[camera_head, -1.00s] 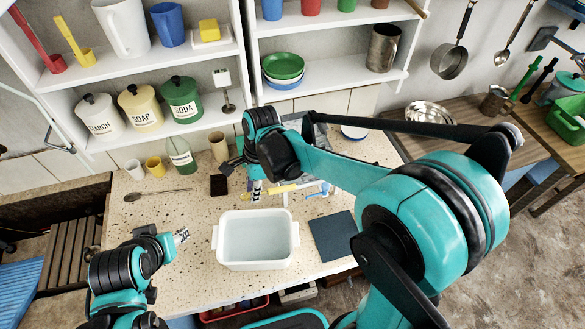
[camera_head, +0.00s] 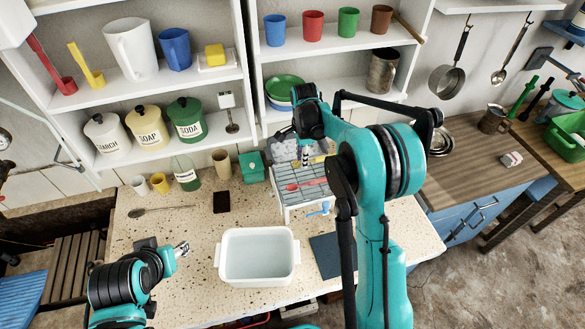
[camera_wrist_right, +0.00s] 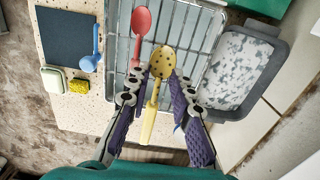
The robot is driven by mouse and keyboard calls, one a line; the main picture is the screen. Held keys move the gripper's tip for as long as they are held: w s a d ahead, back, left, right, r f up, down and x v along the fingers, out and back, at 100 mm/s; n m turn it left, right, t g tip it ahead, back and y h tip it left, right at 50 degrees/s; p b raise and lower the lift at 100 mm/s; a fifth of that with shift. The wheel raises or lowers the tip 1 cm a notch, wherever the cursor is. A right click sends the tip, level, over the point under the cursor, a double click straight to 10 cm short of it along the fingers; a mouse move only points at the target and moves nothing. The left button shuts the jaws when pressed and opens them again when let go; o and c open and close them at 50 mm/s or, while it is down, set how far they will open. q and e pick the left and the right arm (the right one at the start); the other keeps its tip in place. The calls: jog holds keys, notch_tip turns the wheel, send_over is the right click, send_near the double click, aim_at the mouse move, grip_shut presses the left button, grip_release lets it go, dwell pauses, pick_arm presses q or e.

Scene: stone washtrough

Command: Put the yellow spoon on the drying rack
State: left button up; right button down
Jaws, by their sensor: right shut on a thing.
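The yellow spoon (camera_wrist_right: 162,65), with dark holes in its bowl, is held in my right gripper (camera_wrist_right: 157,88). In the wrist view the fingers lie on both sides of its handle. In the head view the right gripper (camera_head: 305,162) is over the drying rack (camera_head: 284,172), and a bit of the yellow spoon (camera_head: 319,159) shows beside it. The rack's grey bars (camera_wrist_right: 196,42) lie beneath the spoon in the wrist view; I cannot tell if they touch. My left gripper (camera_head: 182,249) is left of the white tub, its fingers too small to judge.
A red spoon (camera_wrist_right: 141,22) lies on the rack. A blue spoon (camera_wrist_right: 90,57) lies on the counter beside it. A speckled grey tray (camera_wrist_right: 240,68) stands on the rack's other side. A white tub (camera_head: 228,275) and dark mat (camera_head: 328,254) are in front. Shelves rise behind.

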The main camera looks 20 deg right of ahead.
aim_at(291, 172)
jog(key=w+a+f, duration=0.2)
jog(key=w+a, duration=0.1)
jog(key=shift+w+f, duration=0.15)
jog(key=shift+f, duration=0.25)
jog(key=shift+f+b, duration=0.5)
jog(key=shift+f, duration=1.5)
jog(key=shift+f, duration=0.1)
jog(key=c, duration=1.3)
grip_release()
